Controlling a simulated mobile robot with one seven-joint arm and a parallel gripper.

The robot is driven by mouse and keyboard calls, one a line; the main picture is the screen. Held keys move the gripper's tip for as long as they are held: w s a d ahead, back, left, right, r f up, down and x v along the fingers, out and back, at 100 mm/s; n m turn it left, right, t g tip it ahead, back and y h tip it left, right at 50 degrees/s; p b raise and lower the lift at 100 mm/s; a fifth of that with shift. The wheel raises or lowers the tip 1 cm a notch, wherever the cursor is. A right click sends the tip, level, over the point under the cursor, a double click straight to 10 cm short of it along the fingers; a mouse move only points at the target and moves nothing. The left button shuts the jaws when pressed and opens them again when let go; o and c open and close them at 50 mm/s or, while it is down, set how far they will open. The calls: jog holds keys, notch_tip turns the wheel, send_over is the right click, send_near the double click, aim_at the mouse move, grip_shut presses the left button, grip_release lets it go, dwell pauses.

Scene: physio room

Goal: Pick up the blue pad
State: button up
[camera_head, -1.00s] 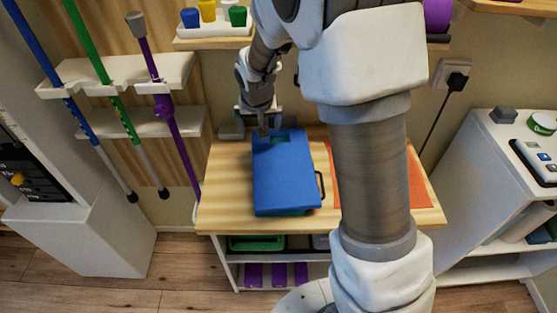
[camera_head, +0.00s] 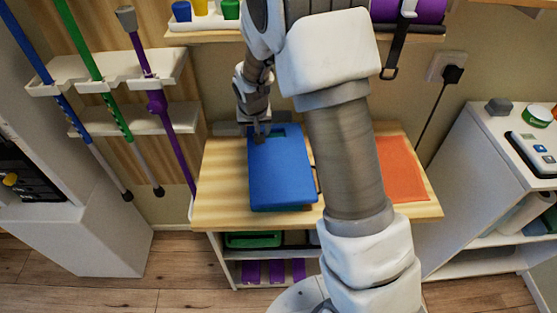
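The blue pad (camera_head: 281,174) lies flat on the wooden top of a low shelf unit (camera_head: 225,210). It is a thick rectangular block with a dark green slot or recess near its back edge. My gripper (camera_head: 259,137) is at the pad's back left part, pointing down, beside the slot. Its fingertips are small and partly merged with the pad's edge, so I cannot tell their opening or whether they touch the pad. My arm hides the area right of the pad.
An orange mat (camera_head: 402,172) lies right of my arm on the same top. Several poles, including a purple one (camera_head: 158,103), lean in a rack at left. A shelf with colored cups (camera_head: 203,12) hangs above. A white cabinet (camera_head: 485,150) stands at right.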

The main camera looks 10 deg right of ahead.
grip_shut()
jog(key=shift+s+r, duration=0.2)
jog(key=shift+r, duration=0.25)
notch_tip(320, 180, up, 6)
jog(key=shift+r+p, duration=0.2)
jog(key=shift+p, duration=0.5)
jog(key=s+a, duration=0.1)
jog(key=s, duration=0.5)
jog(key=s+a+b, duration=0.1)
jog(key=s, duration=0.6)
jog(key=s+a+b, duration=0.1)
jog(key=s+a, duration=0.1)
jog(key=s, duration=0.4)
jog(key=shift+s+f, duration=0.15)
